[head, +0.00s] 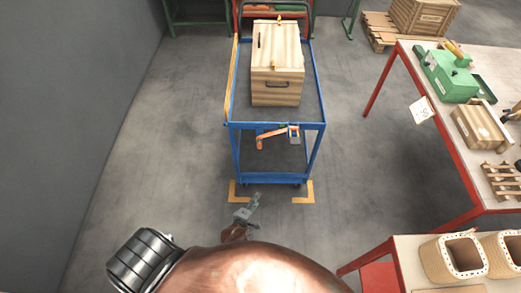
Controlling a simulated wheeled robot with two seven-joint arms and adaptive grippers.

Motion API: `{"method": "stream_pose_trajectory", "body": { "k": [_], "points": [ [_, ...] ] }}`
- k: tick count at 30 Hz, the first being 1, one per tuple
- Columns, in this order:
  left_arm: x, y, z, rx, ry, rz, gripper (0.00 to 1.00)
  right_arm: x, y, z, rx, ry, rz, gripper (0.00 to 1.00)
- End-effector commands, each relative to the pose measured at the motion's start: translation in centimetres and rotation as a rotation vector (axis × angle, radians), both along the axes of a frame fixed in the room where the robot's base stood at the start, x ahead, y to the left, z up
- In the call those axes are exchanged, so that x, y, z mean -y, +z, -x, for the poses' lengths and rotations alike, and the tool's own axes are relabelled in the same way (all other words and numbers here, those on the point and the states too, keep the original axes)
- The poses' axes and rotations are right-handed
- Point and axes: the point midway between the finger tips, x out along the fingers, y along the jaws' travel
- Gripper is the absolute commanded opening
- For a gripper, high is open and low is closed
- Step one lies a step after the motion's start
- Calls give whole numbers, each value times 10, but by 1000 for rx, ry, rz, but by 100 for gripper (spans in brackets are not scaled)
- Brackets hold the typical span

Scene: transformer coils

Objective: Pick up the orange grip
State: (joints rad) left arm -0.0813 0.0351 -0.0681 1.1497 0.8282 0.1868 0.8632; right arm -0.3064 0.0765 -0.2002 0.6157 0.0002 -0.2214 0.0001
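The orange grip (272,136) is at the front of the blue cart (236,124), just below its upper front edge. It looks like a bent orange bar with a small grey part at its right end. My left gripper (253,203) is low in the middle of the head view, below the cart's front in the picture and apart from the orange grip. It is small and seen from above. I cannot tell if its fingers are open or shut. My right gripper is not in view.
A wooden box (277,85) with a dark handle stands on the cart. Yellow corner marks (302,197) are on the floor at the cart's front. A red-framed workbench (405,80) stands at the right, and another table (405,262) with wooden parts is lower right. Floor left of the cart is clear.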

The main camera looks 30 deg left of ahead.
Motion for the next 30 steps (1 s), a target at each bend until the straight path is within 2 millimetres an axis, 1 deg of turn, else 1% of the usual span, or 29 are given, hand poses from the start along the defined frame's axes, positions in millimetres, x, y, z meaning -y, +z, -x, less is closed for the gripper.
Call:
{"method": "stream_pose_trajectory", "body": {
  "k": [1,2,3,4,6,7,9,12,15,17,23,27,30],
  "points": [
    [-8,14,-40,140,141,187,39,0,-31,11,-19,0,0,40],
    [-14,31,-59,221,219,305,39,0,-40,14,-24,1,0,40],
    [-22,52,-81,325,312,458,39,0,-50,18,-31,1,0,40],
    [-28,67,-94,396,371,570,39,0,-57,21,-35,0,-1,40],
    [-40,96,-117,544,486,811,39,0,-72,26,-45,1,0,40],
    [-45,107,-124,597,523,902,39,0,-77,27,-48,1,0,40],
    [-53,127,-136,700,592,1084,39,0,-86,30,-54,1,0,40],
    [-60,145,-145,792,649,1264,39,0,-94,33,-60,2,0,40],
    [-64,155,-151,835,672,1350,39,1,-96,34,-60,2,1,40],
    [-67,158,-156,844,676,1368,39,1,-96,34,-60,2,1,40],
    [-79,159,-173,843,677,1367,39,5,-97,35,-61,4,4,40],
    [-92,160,-186,842,674,1365,39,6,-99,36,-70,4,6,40],
    [-103,160,-197,841,675,1365,39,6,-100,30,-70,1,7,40]
  ]
}}
